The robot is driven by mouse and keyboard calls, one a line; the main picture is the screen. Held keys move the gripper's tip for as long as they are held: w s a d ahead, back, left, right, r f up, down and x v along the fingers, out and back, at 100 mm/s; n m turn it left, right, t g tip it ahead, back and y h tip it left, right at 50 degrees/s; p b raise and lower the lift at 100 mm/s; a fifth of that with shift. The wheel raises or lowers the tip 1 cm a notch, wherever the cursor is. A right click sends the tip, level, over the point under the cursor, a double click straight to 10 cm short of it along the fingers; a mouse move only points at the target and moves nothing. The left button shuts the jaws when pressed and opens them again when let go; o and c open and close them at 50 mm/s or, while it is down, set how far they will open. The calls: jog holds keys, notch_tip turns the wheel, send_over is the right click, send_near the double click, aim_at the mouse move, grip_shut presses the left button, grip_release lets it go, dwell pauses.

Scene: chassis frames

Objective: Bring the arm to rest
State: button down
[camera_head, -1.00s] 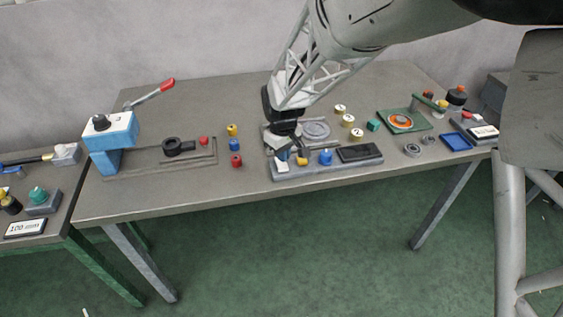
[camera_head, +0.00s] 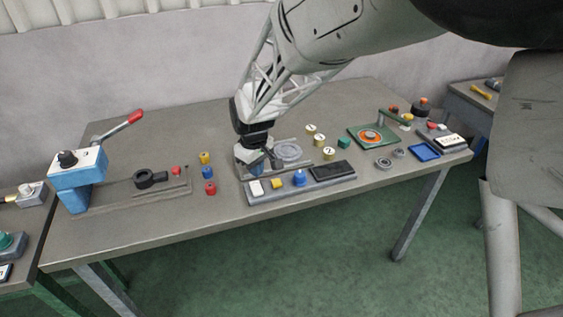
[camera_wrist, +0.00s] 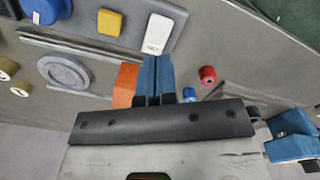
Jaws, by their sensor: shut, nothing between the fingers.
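My gripper (camera_head: 272,163) hangs over the middle of the grey workbench (camera_head: 225,228), just behind a grey fixture strip (camera_head: 262,197). In the wrist view its two blue fingers (camera_wrist: 155,78) are pressed together with nothing between them. An orange block (camera_wrist: 126,84) shows right beside the fingers; I cannot tell if it touches them. Beyond the fingertips lies a white tag (camera_wrist: 157,34) on the strip, with a yellow piece (camera_wrist: 109,22) beside it. The white tag also shows in the head view (camera_head: 256,188). The gripper hides part of the bench behind it.
A blue lever press (camera_head: 80,180) stands at the left. Small yellow, blue and red pieces (camera_head: 208,173) lie between it and my gripper. A grey disc (camera_head: 287,150) lies close to the right. A green plate (camera_head: 373,137) is farther right. The bench's front left is clear.

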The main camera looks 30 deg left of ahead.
jog(key=d+r+m+t, duration=0.1)
jog(key=d+r+m, duration=0.45)
jog(key=d, duration=1.05)
jog(key=d+r+m, duration=0.2)
jog(key=d+r, duration=0.6)
jog(key=d, duration=0.8)
jog(key=s+d+r+m+t, duration=0.1)
jog(key=s+d+m, duration=0.6)
jog(key=s+d, duration=1.1)
jog(key=d+r, duration=0.1)
jog(key=d, duration=0.3)
jog(key=shift+s+r+m+t, duration=0.3)
jog(key=shift+s+m, duration=0.05)
jog(key=shift+d, duration=0.1)
